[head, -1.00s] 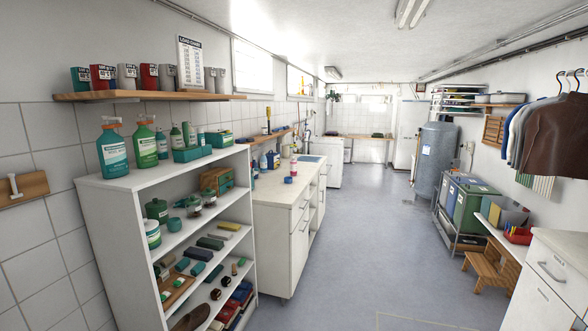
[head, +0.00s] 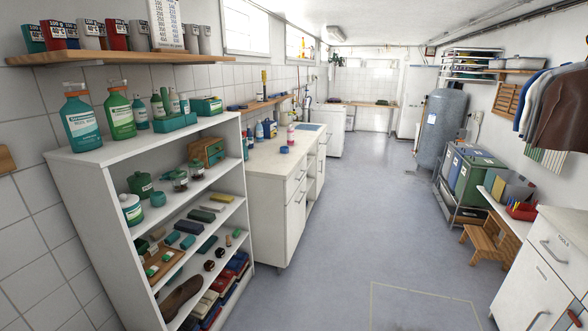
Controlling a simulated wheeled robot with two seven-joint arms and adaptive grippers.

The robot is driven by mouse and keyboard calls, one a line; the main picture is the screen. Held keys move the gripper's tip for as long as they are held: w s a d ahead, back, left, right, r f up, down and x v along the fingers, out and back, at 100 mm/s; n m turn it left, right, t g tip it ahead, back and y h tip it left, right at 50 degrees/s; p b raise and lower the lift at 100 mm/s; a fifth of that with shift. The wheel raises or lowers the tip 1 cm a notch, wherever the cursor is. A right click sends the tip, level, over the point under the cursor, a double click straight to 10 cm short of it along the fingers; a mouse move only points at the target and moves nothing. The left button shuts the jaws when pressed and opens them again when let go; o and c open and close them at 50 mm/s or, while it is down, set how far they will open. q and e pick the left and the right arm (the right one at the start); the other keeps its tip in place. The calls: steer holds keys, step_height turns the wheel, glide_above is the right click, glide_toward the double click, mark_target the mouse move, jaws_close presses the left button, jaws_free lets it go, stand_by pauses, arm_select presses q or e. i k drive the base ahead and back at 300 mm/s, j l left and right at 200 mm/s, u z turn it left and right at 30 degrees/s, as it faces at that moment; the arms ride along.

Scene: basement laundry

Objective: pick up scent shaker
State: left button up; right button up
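A small pink-and-white bottle (head: 291,136) stands upright on the white counter (head: 262,165), left of the picture's middle. It looks like the scent shaker, but it is too small to read a label. A low blue round thing (head: 284,150) lies on the counter just in front of it. Neither of my grippers is in view.
A white shelf unit (head: 85,190) with bottles, jars and brushes stands at the near left, before the counter. The floor (head: 350,220) along the middle is clear. A wooden step stool (head: 485,243) and white drawers (head: 540,270) stand on the right.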

mark_target(289, 131)
steer(key=i+l+u, duration=0.1)
steer(key=i+l, duration=0.3)
steer(key=i+l+u, duration=0.1)
steer(key=i+l, duration=0.65)
steer(key=i+l+u, duration=0.15)
steer(key=i+l, duration=0.2)
steer(key=l, duration=0.15)
steer(key=i+l+u, duration=0.1)
steer(key=i+l, duration=0.25)
steer(key=l, duration=0.15)
steer(key=i+l+u, duration=0.1)
steer(key=i+l, duration=0.25)
steer(key=l, duration=0.15)
steer(key=i+l, duration=0.3)
steer(key=l, duration=0.2)
steer(key=i+l+u, duration=0.15)
steer(key=i+l, duration=0.15)
steer(key=l, duration=0.25)
